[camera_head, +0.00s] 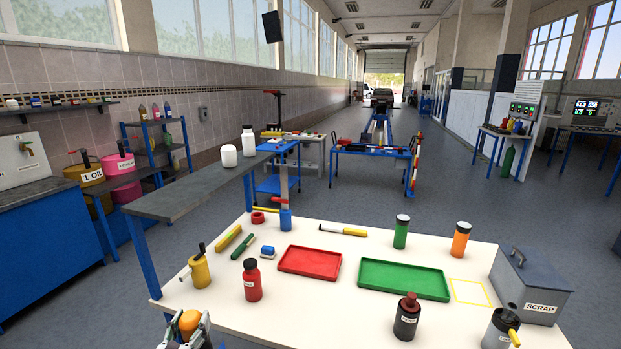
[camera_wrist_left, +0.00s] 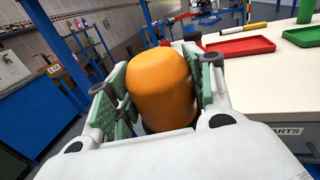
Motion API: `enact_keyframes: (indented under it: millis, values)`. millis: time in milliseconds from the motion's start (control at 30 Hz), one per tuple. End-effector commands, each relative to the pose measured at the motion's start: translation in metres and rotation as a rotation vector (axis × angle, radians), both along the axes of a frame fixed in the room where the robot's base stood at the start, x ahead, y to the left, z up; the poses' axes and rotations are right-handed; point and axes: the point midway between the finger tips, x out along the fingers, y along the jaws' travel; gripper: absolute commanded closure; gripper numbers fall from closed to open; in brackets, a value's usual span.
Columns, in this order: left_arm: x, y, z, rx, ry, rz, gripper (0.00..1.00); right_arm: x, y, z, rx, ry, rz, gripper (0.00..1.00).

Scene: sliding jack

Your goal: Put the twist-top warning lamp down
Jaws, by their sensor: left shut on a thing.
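The warning lamp shows as a rounded orange body (camera_head: 189,322) at the bottom left of the head view, by the table's front left edge. It fills the middle of the left wrist view (camera_wrist_left: 163,88). My left gripper (camera_head: 187,330) is shut on it, with green-padded fingers (camera_wrist_left: 160,95) on both sides. The lamp's lower part is hidden by the gripper. The white table (camera_head: 330,318) lies beyond and to the right of the lamp. My right gripper is not in view.
A yellow can (camera_head: 200,271) and a red bottle (camera_head: 251,282) stand nearest the gripper. A red tray (camera_head: 309,273), a green tray (camera_head: 404,293), a dark bottle (camera_head: 406,318) and a grey scrap box (camera_head: 530,288) are farther right. A yellow-outlined square (camera_head: 469,291) is empty. The front middle is clear.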

Motion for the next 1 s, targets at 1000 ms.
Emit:
enact_keyframes:
  millis: [1000]
  values:
    - [-0.045, -0.038, -0.054, 0.003, -0.002, -0.133, 0.96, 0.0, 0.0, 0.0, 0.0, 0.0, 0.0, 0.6]
